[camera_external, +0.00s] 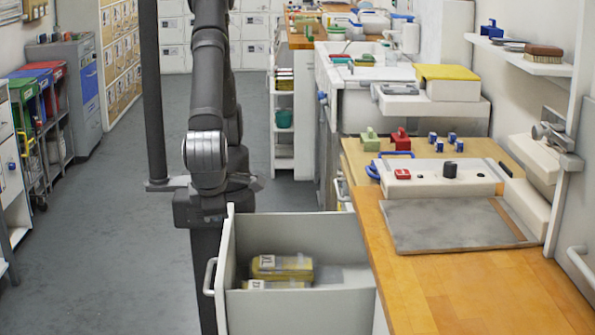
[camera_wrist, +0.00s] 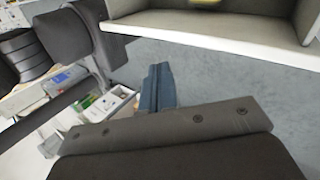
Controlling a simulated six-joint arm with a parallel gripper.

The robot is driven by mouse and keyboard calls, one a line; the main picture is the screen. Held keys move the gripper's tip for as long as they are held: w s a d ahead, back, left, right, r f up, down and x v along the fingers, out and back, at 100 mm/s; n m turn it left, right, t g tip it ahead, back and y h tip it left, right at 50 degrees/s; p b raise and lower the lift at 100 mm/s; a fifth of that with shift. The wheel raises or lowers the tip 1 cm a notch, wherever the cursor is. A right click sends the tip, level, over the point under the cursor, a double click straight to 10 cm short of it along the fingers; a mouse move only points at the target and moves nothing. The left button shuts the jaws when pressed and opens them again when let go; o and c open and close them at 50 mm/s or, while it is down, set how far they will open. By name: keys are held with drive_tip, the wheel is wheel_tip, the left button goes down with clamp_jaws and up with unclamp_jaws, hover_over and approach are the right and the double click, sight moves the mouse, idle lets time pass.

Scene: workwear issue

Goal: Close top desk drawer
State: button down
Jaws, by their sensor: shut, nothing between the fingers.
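The desk drawer (camera_external: 300,312) is pulled well out to the left from under the wooden-topped desk (camera_external: 455,280) in the external view. Its grey front panel has a pale bar handle (camera_external: 210,277) on the left. Two yellow packs (camera_external: 282,267) lie inside it. My arm stands behind and left of the drawer, and my gripper cannot be made out there. In the wrist view my gripper (camera_wrist: 157,85) is shut and empty, over grey floor. A white open compartment (camera_wrist: 220,38), apparently the drawer, shows at the top, apart from the fingertips.
The desktop carries a white control box (camera_external: 440,180), a grey plate (camera_external: 450,226) and small green, red and blue items. A white shelf unit (camera_external: 285,110) stands behind. Carts with coloured bins (camera_external: 40,90) line the left wall. Grey floor left of the drawer is clear.

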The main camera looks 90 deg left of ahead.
drive_tip(key=s+a+f+m+t+h, duration=0.1)
drive_tip(key=s+a+f+t+h, duration=0.3)
drive_tip(key=s+f+t, duration=0.5)
drive_tip(key=s+a+f+m+t+h, duration=0.1)
drive_tip(key=s+a+f+t+h, duration=0.2)
drive_tip(key=s+a+f+t, duration=0.65)
drive_tip(key=w+d+g, duration=0.2)
drive_tip(key=w, duration=0.9)
drive_tip(key=shift+w+d+g, duration=0.2)
drive_tip(key=shift+d+g, duration=0.15)
drive_tip(key=shift+r, duration=0.1)
drive_tip(key=r+x, duration=0.2)
drive_tip(key=x, duration=0.7)
drive_tip(key=w+r+x, duration=0.1)
drive_tip(key=r+x, duration=0.1)
drive_tip(key=x, duration=0.8)
drive_tip(key=r+x, duration=0.2)
drive_tip(key=x, duration=0.8)
drive_tip(key=shift+w, duration=1.05)
drive_tip(key=shift+d+r, duration=0.1)
